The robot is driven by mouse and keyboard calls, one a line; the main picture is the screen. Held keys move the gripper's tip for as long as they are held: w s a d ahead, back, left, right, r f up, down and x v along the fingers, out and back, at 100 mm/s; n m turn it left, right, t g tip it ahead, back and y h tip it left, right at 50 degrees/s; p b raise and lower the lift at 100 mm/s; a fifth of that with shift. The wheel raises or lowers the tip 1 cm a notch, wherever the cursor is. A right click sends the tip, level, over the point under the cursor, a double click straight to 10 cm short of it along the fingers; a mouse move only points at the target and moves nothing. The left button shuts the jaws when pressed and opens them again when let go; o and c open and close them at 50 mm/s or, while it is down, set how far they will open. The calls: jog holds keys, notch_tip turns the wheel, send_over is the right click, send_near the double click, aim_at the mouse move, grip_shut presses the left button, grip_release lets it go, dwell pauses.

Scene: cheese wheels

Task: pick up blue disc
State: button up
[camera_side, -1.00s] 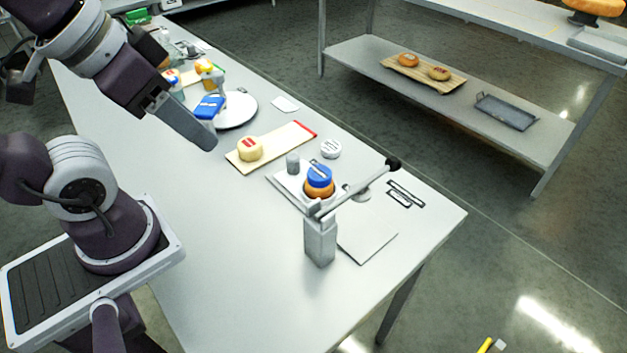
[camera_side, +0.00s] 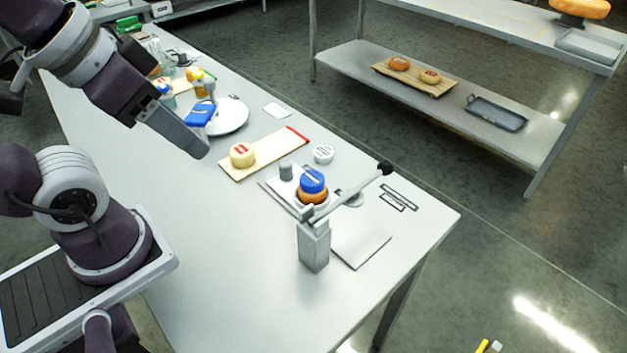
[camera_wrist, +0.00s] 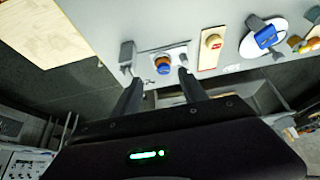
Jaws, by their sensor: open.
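The blue disc (camera_side: 312,181) lies on top of an orange cheese wheel (camera_side: 312,196), on a light plate in the middle of the table.
A grey post (camera_side: 314,245) with a black-knobbed lever stands close in front of the disc. A pale cheese (camera_side: 242,155) lies on a board (camera_side: 278,147). A white round plate (camera_side: 232,115) with a blue-topped tool is farther back. The table's near left is clear.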

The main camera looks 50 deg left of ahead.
jog(key=o, duration=0.5)
jog(key=n+g+h, duration=0.3)
jog(key=n+h, duration=0.9)
jog(key=n, duration=0.8)
send_near(310, 176)
jog(key=shift+w+d+f, duration=0.55)
jog(key=shift+d+f, duration=0.05)
jog(key=shift+d, duration=0.2)
jog(key=x, duration=0.7)
jog(key=shift+s+d+r, duration=0.15)
jog(key=shift+s, duration=0.2)
